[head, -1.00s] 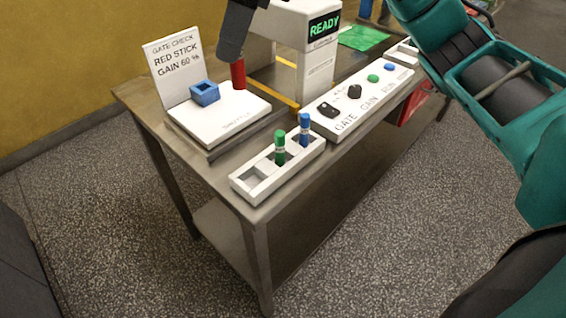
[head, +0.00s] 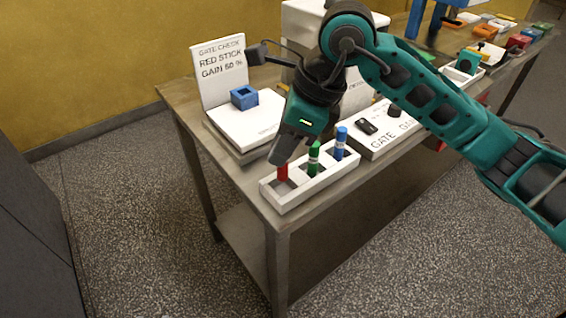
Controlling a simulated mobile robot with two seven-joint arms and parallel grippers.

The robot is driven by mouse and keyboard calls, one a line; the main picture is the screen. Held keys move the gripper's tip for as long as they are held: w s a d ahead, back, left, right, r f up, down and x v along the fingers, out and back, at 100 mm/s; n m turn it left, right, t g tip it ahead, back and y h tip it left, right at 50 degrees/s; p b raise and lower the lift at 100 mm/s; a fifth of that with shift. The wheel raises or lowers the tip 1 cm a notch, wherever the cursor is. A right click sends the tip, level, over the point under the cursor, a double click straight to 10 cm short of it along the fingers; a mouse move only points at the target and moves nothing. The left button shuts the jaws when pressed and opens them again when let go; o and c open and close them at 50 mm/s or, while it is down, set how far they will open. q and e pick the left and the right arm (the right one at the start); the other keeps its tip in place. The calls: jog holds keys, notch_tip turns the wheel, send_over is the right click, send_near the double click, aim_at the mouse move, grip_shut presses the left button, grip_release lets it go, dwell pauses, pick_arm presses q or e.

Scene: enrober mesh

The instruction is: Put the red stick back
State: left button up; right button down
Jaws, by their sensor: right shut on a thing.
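The red stick (head: 283,173) is upright in my right gripper (head: 284,163), which is shut on its upper part. The stick stands at the left-end compartment of the white rack (head: 308,190). Its lower end is close to or inside that compartment; I cannot tell whether it touches the bottom. A green stick (head: 314,158) and a blue stick (head: 340,142) stand upright in the rack to the right of it. My left gripper is not in view.
A blue square holder (head: 244,97) sits on the white plate (head: 262,122), behind the rack. The sign (head: 220,72) reads "RED STICK GAIN 60 %". A control panel (head: 378,146) with dark knobs lies right of the rack. The table's front edge is close.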

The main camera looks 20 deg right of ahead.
aim_at(283, 178)
notch_tip(283, 178, down, 4)
jog(key=shift+r, duration=0.1)
jog(key=shift+f, duration=0.2)
jog(key=shift+f+b, duration=0.2)
jog(key=shift+b, duration=0.15)
jog(key=c, duration=1)
grip_release()
jog(key=shift+r, duration=0.1)
jog(key=shift+r, duration=0.1)
